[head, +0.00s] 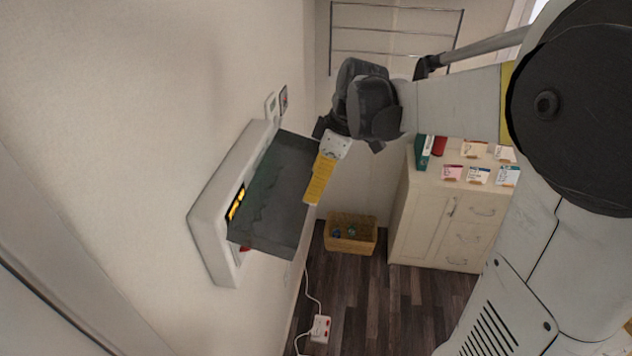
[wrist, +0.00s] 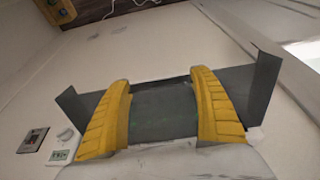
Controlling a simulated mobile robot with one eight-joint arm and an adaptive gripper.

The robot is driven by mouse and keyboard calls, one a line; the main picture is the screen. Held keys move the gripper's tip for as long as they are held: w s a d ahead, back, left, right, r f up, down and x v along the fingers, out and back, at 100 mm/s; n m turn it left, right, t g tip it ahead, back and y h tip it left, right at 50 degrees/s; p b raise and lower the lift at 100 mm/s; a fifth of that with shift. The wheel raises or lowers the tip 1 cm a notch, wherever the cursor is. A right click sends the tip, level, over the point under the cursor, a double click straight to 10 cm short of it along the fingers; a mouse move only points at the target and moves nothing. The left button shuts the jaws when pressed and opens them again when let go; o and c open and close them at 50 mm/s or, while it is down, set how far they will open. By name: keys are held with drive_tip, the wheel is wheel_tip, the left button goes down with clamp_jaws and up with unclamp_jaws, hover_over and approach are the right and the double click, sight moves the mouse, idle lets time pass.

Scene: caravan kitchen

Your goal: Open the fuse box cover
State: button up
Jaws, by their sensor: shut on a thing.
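The fuse box (head: 212,205) is a white frame on the left wall. Its dark grey cover (head: 275,190) stands swung out from the frame, and an orange-yellow strip shows in the gap behind it. My gripper (head: 313,196) has yellow fingers and is at the cover's outer, right side in the head view. In the wrist view the cover (wrist: 165,112) lies between the two yellow fingers of my gripper (wrist: 162,82) and reaches out past both. The gripper is shut on the cover. The exact contact is hidden.
A thermostat-like panel (head: 271,105) is on the wall above the box. A cream cabinet (head: 425,215) with small cartons on top stands to the right. A wooden crate (head: 350,234) and a white power strip (head: 320,328) lie on the dark floor.

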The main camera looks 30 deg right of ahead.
drive_tip(key=shift+w+a+r, duration=0.1)
drive_tip(key=shift+a+r, duration=0.05)
drive_tip(key=shift+r, duration=0.4)
drive_tip(key=o, duration=1.5)
drive_tip(key=shift+a, duration=0.1)
drive_tip(key=shift+c, duration=0.2)
drive_tip(key=v, duration=1.2)
